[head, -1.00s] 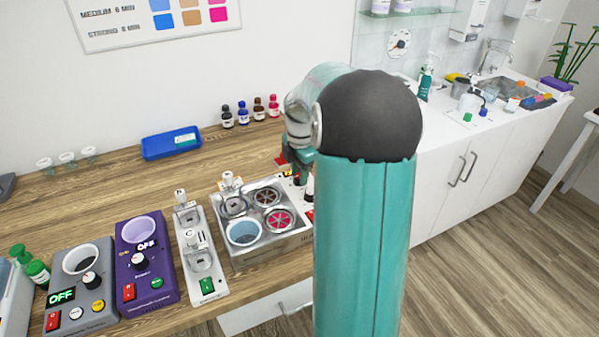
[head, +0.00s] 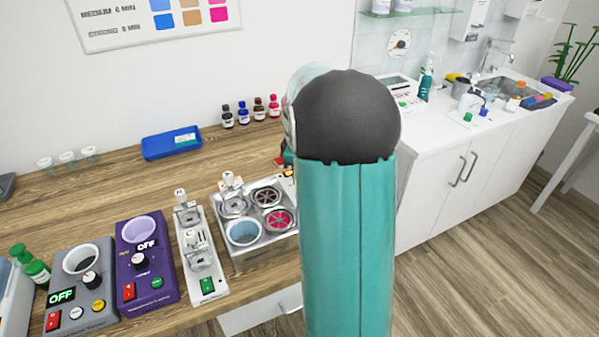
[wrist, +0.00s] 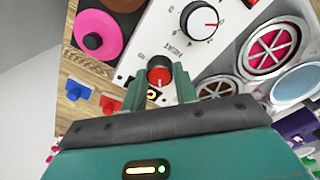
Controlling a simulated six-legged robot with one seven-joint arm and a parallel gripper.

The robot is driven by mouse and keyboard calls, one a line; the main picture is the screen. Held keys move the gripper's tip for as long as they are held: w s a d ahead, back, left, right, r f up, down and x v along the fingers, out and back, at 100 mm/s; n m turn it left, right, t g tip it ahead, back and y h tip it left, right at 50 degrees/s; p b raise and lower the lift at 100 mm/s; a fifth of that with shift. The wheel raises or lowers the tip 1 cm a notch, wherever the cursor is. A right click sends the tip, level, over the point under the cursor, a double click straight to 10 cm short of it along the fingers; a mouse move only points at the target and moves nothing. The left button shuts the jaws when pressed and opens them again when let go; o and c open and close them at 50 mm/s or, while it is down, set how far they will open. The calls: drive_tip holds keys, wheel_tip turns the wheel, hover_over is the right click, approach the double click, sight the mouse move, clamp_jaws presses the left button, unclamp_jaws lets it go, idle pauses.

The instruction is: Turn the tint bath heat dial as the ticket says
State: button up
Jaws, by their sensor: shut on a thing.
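The tint bath (head: 262,257) is a steel unit with several round wells on the bench; in the head view my arm hides its right end. The wrist view shows its white panel (wrist: 140,50) with HEAT lettering. Beside the lettering is a black dial (wrist: 202,20) with a red pointer line and a number scale. Nearer is a smaller black knob with a red face (wrist: 160,71). My gripper (wrist: 160,85) has its two green fingers on either side of this smaller knob and is shut on it. The larger dial stands apart from the fingers. No ticket text is readable.
Purple (head: 146,265) and grey (head: 80,287) heater units and a white dispenser stand (head: 198,255) are left of the bath. Several small dye bottles (head: 251,110) and a blue tray (head: 171,143) stand behind. The bench between tray and units is clear.

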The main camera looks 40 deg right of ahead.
drive_tip(key=m, duration=1.4)
drive_tip(key=shift+m, duration=0.4)
drive_tip(key=m, duration=0.5)
drive_tip(key=shift+g, duration=0.3)
drive_tip(key=m, duration=0.4)
drive_tip(key=shift+m, duration=0.6)
drive_tip(key=o, duration=1)
